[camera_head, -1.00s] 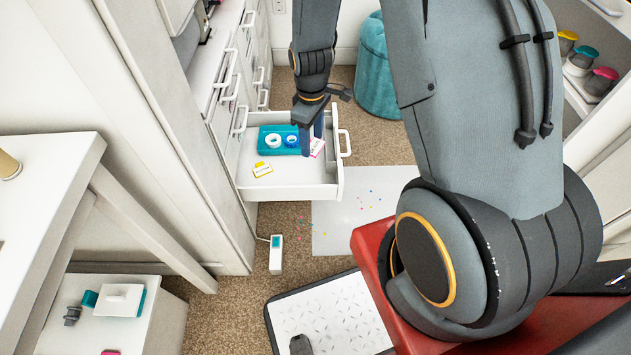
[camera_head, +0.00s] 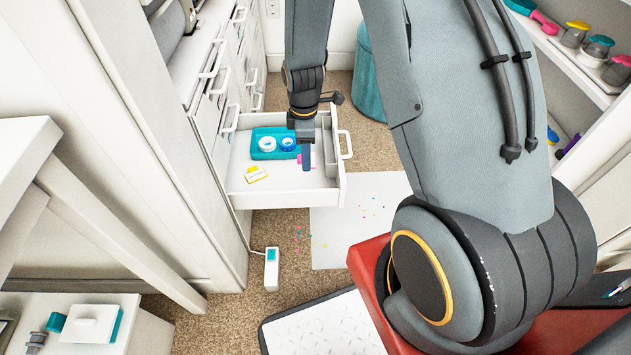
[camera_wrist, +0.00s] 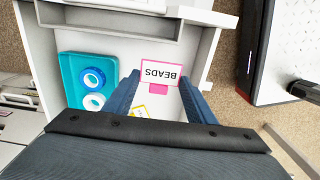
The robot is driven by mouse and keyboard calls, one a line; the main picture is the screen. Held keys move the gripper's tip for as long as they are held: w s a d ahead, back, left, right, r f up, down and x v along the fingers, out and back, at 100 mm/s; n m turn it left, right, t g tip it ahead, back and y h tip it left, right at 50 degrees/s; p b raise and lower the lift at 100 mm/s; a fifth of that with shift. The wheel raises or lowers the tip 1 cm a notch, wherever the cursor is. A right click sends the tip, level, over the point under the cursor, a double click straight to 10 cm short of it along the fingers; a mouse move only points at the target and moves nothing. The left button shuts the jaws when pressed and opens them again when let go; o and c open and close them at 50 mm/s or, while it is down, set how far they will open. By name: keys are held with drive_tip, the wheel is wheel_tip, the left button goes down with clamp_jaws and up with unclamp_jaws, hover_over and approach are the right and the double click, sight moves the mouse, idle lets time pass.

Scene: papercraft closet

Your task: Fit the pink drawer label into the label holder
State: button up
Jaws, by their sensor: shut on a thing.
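The pink-edged drawer label (camera_wrist: 161,75), printed BEADS with a pink tab, shows in the wrist view between my fingers. My gripper (camera_wrist: 158,92) is shut on it, one finger at each side. In the head view, my gripper (camera_head: 306,160) points down into the open white drawer (camera_head: 285,198), and only bits of pink show beside the fingers. I cannot tell how far the label is above the drawer floor. I cannot make out the label holder in either view.
A teal tray (camera_head: 262,154) with a white roll and a blue roll sits in the drawer. A yellow-edged label (camera_head: 256,174) lies nearer the front of the picture. A grey divider (camera_wrist: 110,20) runs along one side. The drawer handle (camera_head: 345,145) sticks out right.

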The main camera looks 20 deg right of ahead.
sight(307, 182)
drive_tip(key=shift+f, duration=0.1)
drive_tip(key=shift+f+b, duration=1.05)
drive_tip(key=shift+f, duration=3.65)
drive_tip(key=shift+f, duration=0.2)
drive_tip(key=o, duration=1)
drive_tip(key=shift+b, duration=0.35)
